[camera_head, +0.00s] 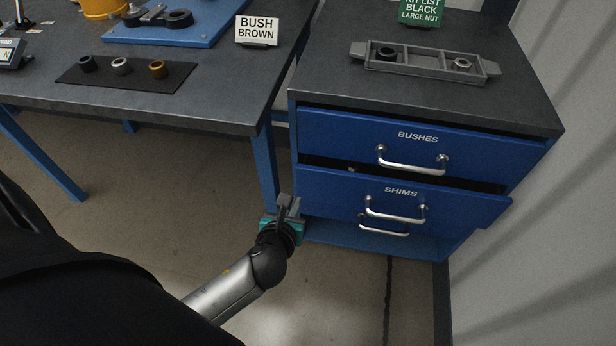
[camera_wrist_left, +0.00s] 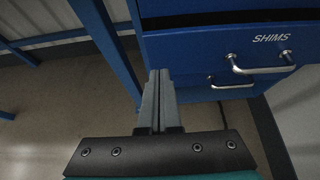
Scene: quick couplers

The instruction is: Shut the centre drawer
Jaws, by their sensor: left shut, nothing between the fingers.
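The blue cabinet has a middle drawer marked SHIMS (camera_head: 345,194), with a bar handle (camera_head: 395,212). It stands partly pulled out, with a dark gap above its front. The SHIMS drawer front (camera_wrist_left: 200,48) also shows in the left wrist view. My left gripper (camera_head: 290,203) is shut and empty, by the lower left corner of that drawer front. In the left wrist view its closed fingertips (camera_wrist_left: 159,74) point toward the drawer's left end. I cannot tell whether they touch it. My right gripper is not in view.
The top drawer marked BUSHES (camera_head: 350,130) is above, and a lower drawer handle (camera_head: 385,230) shows below. A grey tray (camera_head: 425,66) holds rings on the cabinet top. A workbench (camera_head: 215,95) stands to the left, its blue leg (camera_head: 266,165) close to my left gripper.

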